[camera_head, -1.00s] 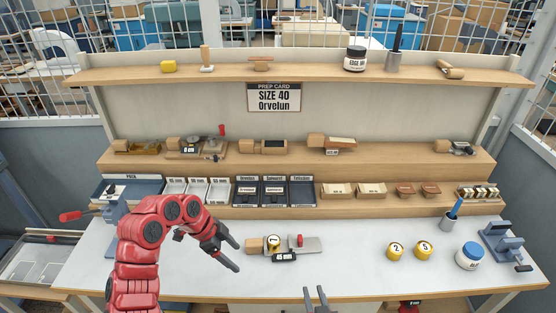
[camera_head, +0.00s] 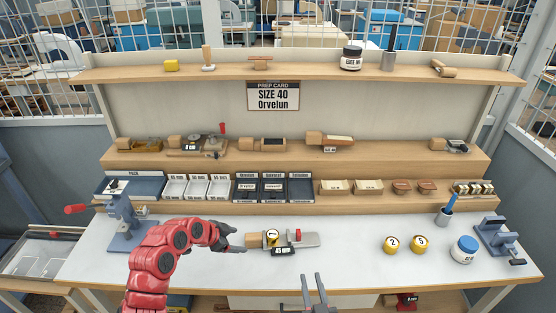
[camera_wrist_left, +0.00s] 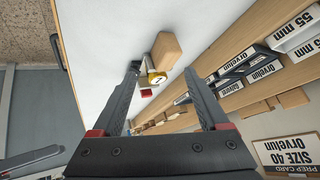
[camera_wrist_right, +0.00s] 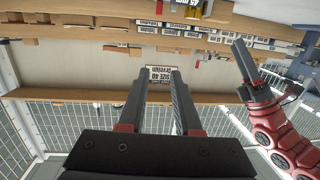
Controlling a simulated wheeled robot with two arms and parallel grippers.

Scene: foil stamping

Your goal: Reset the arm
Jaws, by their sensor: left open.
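My left arm comes in from the left in the head view, and its gripper (camera_head: 238,238) is over the left part of the white worktop. It is just left of a wooden-handled tool (camera_head: 254,240). In the left wrist view, the gripper's fingers (camera_wrist_left: 165,95) are wide apart with nothing held, and the wooden handle (camera_wrist_left: 166,52) and a yellow disc marked 1 (camera_wrist_left: 157,77) lie beyond them. My right gripper (camera_head: 315,291) shows at the bottom middle of the head view. In the right wrist view, its fingers (camera_wrist_right: 158,100) are apart and empty, facing the shelves.
A blue press with a red lever (camera_head: 124,222) stands at the left of the worktop. Yellow discs (camera_head: 391,244), a blue-lidded jar (camera_head: 464,249) and a blue-grey press (camera_head: 494,237) stand at the right. Tiered shelves hold trays and tools behind.

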